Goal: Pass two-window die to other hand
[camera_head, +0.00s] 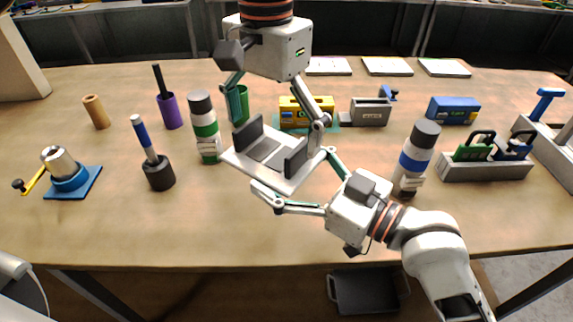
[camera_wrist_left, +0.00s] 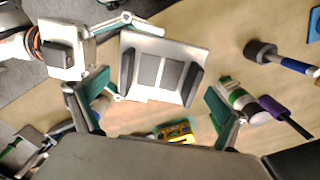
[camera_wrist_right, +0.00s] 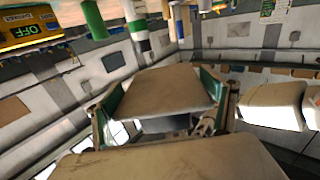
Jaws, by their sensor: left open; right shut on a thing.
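The two-window die (camera_head: 265,150) is a light grey plate with two dark windows and two dark upright blocks, held tilted above the middle of the table. My right gripper (camera_head: 292,168) is shut on it from the lower right. In the right wrist view a plain face of the die (camera_wrist_right: 160,92) sits between the green finger pads. My left gripper (camera_head: 275,135) is open over the die from above, fingers spread. In the left wrist view the die (camera_wrist_left: 160,70) lies beyond the open fingers (camera_wrist_left: 155,110), with no clear contact.
A green-banded bottle (camera_head: 204,130) stands left of the die and a blue-banded bottle (camera_head: 415,158) right of it. A yellow box (camera_head: 305,108) and a grey box (camera_head: 370,112) stand behind. A dark cup with a blue-handled tool (camera_head: 158,172) is at left. The front table strip is clear.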

